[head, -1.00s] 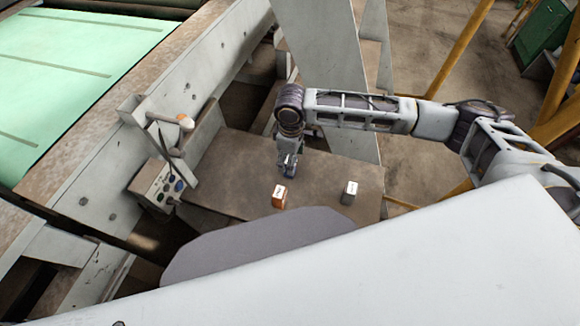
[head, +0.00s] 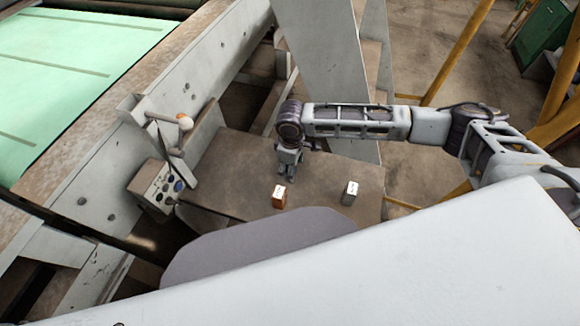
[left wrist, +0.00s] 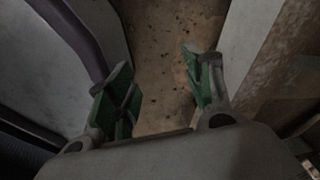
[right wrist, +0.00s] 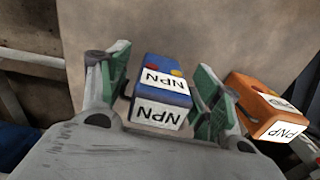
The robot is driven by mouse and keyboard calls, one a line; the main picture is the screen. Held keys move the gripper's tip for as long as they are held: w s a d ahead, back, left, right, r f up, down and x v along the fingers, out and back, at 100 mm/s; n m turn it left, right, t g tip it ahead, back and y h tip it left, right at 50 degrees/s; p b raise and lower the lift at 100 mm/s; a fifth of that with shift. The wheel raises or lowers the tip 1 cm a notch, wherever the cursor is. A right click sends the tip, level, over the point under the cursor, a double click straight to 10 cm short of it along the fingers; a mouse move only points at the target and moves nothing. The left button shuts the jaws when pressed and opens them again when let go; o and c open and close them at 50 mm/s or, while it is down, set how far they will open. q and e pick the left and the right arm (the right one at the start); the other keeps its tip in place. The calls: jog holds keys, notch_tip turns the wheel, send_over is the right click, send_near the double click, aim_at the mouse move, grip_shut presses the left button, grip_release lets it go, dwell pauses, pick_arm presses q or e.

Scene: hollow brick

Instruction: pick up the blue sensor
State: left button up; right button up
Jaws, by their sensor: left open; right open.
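The blue sensor (right wrist: 165,74) has white NPN labels and sits between the two green fingers of my right gripper (right wrist: 152,72) in the right wrist view. Both fingers are open beside it, with a small gap visible on the left; contact on the right is unclear. In the head view my right gripper (head: 288,172) points down at the table, and I cannot make out the blue sensor there. My left gripper (left wrist: 158,72) is open and empty in the left wrist view, above a speckled brown floor; it is outside the head view.
An orange sensor (right wrist: 262,106) stands just right of the right gripper's fingers; it also shows in the head view (head: 279,197). A pale grey sensor (head: 350,194) stands further right on the brown table (head: 235,160). A button box (head: 158,187) is at the left.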

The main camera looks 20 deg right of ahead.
jog(key=shift+f, duration=0.6)
pick_arm(q)
jog(key=shift+w+d+r, duration=0.1)
jog(key=shift+w, duration=0.95)
jog(key=shift+s, duration=0.25)
pick_arm(e)
jog(key=shift+c, duration=0.5)
jog(key=c, duration=1)
pick_arm(q)
jog(key=shift+s, duration=0.65)
pick_arm(e)
jog(key=shift+c, duration=0.2)
pick_arm(q)
jog(key=shift+w, duration=0.1)
